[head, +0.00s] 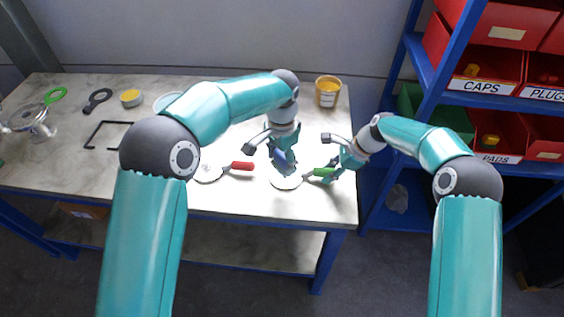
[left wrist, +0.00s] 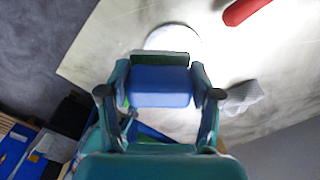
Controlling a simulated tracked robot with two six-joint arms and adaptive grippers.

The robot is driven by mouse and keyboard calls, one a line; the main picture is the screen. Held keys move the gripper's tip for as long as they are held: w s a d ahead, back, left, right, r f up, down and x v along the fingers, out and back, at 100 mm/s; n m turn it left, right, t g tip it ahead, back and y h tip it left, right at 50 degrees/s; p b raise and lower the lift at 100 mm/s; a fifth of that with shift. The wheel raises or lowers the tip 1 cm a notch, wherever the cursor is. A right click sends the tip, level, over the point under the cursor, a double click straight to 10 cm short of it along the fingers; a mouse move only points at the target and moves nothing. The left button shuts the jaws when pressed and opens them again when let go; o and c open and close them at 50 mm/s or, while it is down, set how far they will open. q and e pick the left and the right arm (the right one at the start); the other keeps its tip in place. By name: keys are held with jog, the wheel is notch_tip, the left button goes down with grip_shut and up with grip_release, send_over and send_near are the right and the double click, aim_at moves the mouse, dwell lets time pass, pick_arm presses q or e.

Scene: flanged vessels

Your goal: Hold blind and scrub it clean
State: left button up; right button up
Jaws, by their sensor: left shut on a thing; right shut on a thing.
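My left gripper (head: 281,156) is shut on a blue scrubbing sponge (left wrist: 160,87) with a dark green pad on its far side. It holds the sponge over the pale round blind (head: 286,183) near the table's front right. My right gripper (head: 335,172) is shut on the blind's green handle (head: 318,172), to the right of the disc. The disc also shows just beyond the sponge in the left wrist view (left wrist: 174,38). I cannot tell whether the pad touches it. Part of the disc is hidden by the sponge and left gripper.
A round piece with a red handle (head: 241,165) lies left of the blind. A yellow tub (head: 327,91) stands at the back right. A black frame (head: 105,122) and several small items lie at left. A blue shelf (head: 423,85) with red bins stands right of the table (head: 60,165).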

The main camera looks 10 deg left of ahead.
dwell(0.3)
jog(key=o, duration=1.1)
jog(key=v, duration=1.1)
jog(key=shift+d+r, duration=0.25)
jog(key=shift+r, duration=0.1)
